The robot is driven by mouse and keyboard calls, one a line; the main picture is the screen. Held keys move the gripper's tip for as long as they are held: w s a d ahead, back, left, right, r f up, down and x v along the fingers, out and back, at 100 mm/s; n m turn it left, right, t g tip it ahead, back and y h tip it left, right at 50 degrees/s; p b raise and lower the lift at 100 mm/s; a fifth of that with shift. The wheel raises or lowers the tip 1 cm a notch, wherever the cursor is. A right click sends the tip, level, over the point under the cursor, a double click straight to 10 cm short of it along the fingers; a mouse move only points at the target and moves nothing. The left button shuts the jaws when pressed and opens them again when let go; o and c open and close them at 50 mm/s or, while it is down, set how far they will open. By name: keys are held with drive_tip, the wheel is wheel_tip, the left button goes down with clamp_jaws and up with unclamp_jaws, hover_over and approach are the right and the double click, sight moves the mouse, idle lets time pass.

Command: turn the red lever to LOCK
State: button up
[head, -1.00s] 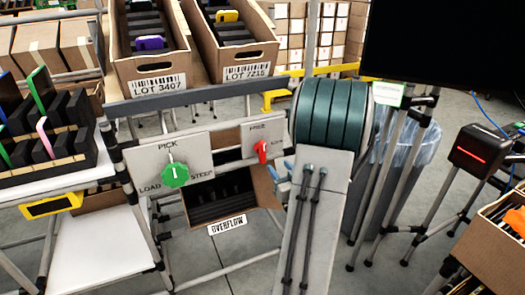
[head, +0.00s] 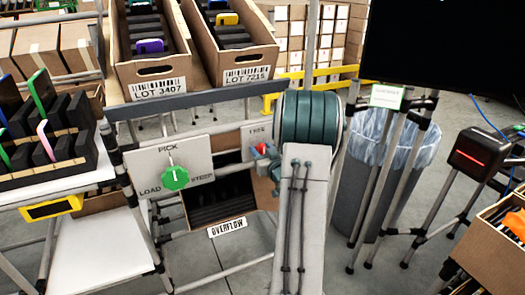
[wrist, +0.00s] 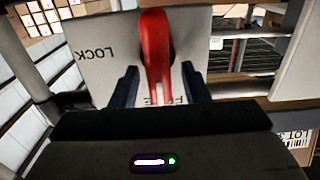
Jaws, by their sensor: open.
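The red lever (head: 260,149) sits on a light panel (head: 247,137) and is partly hidden by my gripper in the head view. In the wrist view the red lever (wrist: 156,45) stands in front of a dark round hub on the panel (wrist: 100,70). That view is upside down, with LOCK to the left and a partly hidden FREE label below. The lever lines up with the FREE label. My gripper (wrist: 159,85) is open, with one dark blue finger on each side of the lever and gaps showing. My gripper (head: 268,163) is at the panel in the head view.
A green knob (head: 175,177) on a PICK panel is left of the lever. An OVERFLOW carton (head: 220,205) is below. Cartons (head: 158,87) stand on the shelf above. A bin (head: 390,170) and a black screen (head: 445,45) are to the right.

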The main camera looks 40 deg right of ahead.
clamp_jaws()
drive_tip(key=shift+m, duration=0.3)
drive_tip(key=m, duration=0.2)
drive_tip(key=d+m, duration=0.1)
drive_tip(key=m, duration=0.1)
drive_tip(key=shift+s+f, duration=0.15)
drive_tip(key=shift+s+d+f+m+p, duration=0.1)
drive_tip(key=shift+d+f+m+p, duration=0.4)
drive_tip(key=shift+m, duration=1.75)
drive_tip(key=shift+a+f+m+p, duration=0.15)
drive_tip(key=shift+m+p, duration=0.65)
drive_tip(key=shift+m, duration=1.4)
drive_tip(key=shift+s+d+f+m+p, duration=0.1)
drive_tip(key=shift+d+f+m+p, duration=0.4)
drive_tip(key=shift+m, duration=1.75)
drive_tip(key=shift+a+r, duration=0.1)
drive_tip(key=shift+a, duration=0.2)
